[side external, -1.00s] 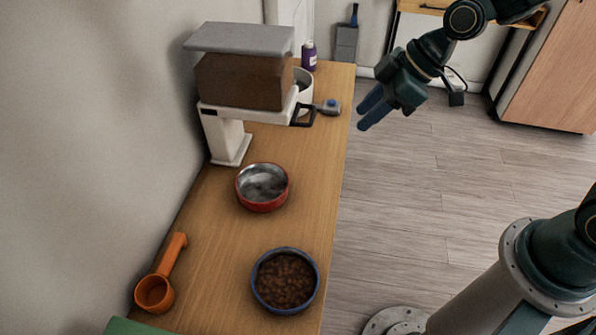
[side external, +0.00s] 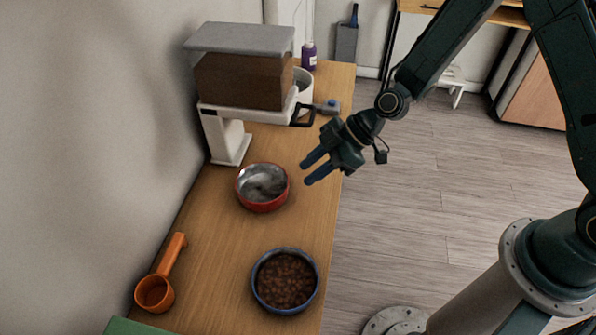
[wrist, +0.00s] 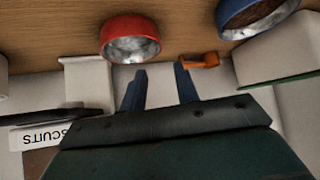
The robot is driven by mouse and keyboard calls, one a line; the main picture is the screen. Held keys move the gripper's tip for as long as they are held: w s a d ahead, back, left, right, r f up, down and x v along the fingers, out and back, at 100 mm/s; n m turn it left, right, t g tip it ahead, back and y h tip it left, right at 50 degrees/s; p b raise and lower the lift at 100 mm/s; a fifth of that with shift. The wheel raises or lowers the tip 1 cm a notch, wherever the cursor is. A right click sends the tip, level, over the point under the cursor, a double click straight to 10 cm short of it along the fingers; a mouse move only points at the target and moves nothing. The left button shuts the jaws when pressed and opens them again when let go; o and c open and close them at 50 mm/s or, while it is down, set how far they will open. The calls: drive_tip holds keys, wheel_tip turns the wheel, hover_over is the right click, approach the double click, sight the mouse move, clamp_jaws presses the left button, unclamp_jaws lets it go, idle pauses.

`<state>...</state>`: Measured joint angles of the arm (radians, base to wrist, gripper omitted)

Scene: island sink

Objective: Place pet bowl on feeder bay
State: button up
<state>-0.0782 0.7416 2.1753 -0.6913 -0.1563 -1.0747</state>
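An empty red bowl with a metal inside (side external: 262,188) stands upright on the wooden counter; it also shows in the wrist view (wrist: 131,38). A blue bowl full of brown kibble (side external: 285,281) stands nearer the front, and its edge shows in the wrist view (wrist: 230,14). The feeder (side external: 238,80) has a grey lid, a brown bin and a white stand. Its white foot (side external: 233,150) is behind the red bowl; the bay is not clearly visible. My gripper (side external: 308,172) is open and empty, right of the red bowl and apart from it. Its two spread fingers show in the wrist view (wrist: 160,88).
An orange scoop (side external: 160,280) lies at the left edge by the wall. A white mug (side external: 303,92), a purple bottle (side external: 309,56) and a small grey object with a blue knob (side external: 330,107) stand at the back. The counter between the two bowls is clear.

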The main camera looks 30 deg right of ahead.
drive_tip(key=shift+a+f, duration=0.1)
drive_tip(key=shift+f, duration=0.05)
drive_tip(key=x, duration=0.7)
drive_tip(key=shift+a+f, duration=0.15)
drive_tip(key=shift+a, duration=0.05)
drive_tip(key=shift+w+a+f, duration=0.15)
drive_tip(key=shift+a+f, duration=0.15)
drive_tip(key=shift+x, duration=2.6)
drive_tip(key=shift+w+d, duration=0.1)
drive_tip(key=shift+w, duration=0.05)
clamp_jaws()
